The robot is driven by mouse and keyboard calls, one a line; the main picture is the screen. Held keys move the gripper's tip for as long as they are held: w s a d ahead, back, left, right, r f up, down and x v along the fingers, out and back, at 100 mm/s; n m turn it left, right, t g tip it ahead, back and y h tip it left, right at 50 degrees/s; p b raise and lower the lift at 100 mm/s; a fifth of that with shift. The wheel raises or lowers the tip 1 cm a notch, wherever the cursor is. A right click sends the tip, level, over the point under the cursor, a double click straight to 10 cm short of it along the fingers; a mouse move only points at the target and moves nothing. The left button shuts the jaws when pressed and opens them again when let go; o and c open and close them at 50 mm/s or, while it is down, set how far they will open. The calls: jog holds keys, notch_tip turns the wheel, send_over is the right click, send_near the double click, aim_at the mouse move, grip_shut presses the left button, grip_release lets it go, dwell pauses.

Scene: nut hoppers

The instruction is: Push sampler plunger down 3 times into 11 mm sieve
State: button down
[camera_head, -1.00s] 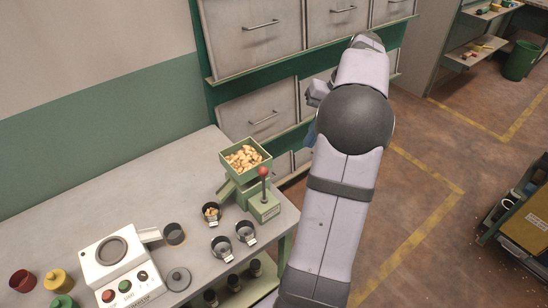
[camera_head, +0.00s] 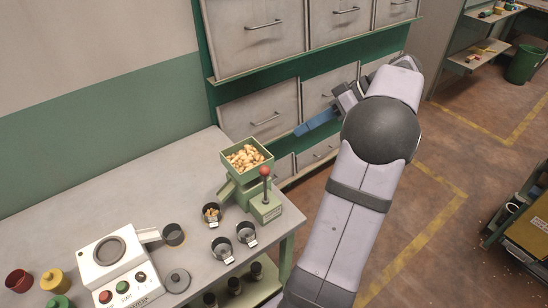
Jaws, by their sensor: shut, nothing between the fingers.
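The green sampler (camera_head: 266,208) stands near the right end of the bench. Its plunger (camera_head: 265,183) is a thin upright rod with a red knob on top, and a green hopper (camera_head: 246,158) full of nuts sits behind it. A small dark sieve cup (camera_head: 211,214) holding nuts stands left of the sampler. Two more dark cups, one (camera_head: 221,248) and another (camera_head: 246,233), stand in front and look empty. I cannot read any sieve sizes. My gripper (camera_head: 298,131) has blue fingers, is shut and empty, and is in the air to the right of and above the hopper, apart from it.
A white machine (camera_head: 118,265) with buttons stands at the front left of the bench, with a dark sieve (camera_head: 174,235) beside it. Red, yellow and green cups lie further left. Grey drawers (camera_head: 262,112) rise behind. Dark jars sit on the shelf below.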

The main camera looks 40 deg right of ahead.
jog(key=shift+n, duration=0.3)
jog(key=s+f+p+x, duration=0.2)
jog(key=p+x, duration=0.3)
jog(key=x, duration=0.7)
jog(key=shift+f, duration=0.25)
jog(key=shift+w+f, duration=0.1)
dwell(0.3)
